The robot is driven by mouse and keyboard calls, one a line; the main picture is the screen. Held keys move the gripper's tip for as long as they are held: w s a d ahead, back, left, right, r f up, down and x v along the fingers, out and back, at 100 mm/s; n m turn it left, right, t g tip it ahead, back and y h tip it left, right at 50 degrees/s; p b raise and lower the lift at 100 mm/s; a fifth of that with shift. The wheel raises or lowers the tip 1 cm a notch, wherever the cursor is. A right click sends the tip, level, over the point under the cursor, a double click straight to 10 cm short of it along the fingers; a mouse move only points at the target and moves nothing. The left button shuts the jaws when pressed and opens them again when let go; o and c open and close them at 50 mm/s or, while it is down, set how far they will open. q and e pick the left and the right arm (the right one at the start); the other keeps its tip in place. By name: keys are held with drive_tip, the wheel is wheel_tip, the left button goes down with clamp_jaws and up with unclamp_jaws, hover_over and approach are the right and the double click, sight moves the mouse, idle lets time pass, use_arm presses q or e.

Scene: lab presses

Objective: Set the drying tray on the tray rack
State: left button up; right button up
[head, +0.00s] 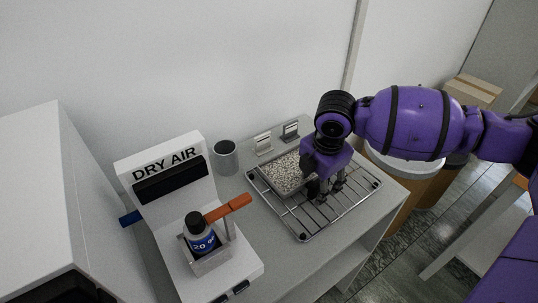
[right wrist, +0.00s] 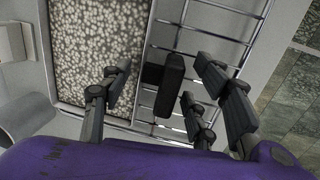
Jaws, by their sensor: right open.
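The drying tray (head: 289,192), a shallow metal tray full of speckled grey-white grains, lies over the back left part of the wire tray rack (head: 342,212). It looks level and seems to rest on the bars. My right gripper (head: 325,190) is low over the rack at the tray's right side, fingers pointing down. In the right wrist view, the tray (right wrist: 143,50) is on the left and the rack bars (right wrist: 205,36) on the right. A dark handle block (right wrist: 172,76) at the tray's side lies between my open, apart fingers (right wrist: 163,80). My left gripper is not in view.
The white DRY AIR unit (head: 165,165) with a bottle (head: 200,236) and an orange lever (head: 228,208) stands left. A grey cup (head: 225,157) and two small metal stands (head: 264,143) are behind the rack. The rack's front right part is bare.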

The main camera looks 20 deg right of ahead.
drive_tip(key=shift+r, duration=0.4)
drive_tip(key=r, duration=0.3)
drive_tip(key=s+r, duration=0.1)
drive_tip(key=r, duration=0.3)
drive_tip(key=r+p, duration=0.1)
drive_tip(key=r, duration=0.2)
drive_tip(key=shift+s+a+r, duration=0.2)
drive_tip(key=shift+s+r, duration=0.1)
drive_tip(key=shift+s, duration=0.05)
drive_tip(key=shift+s+r, duration=0.1)
drive_tip(key=shift+r, duration=0.25)
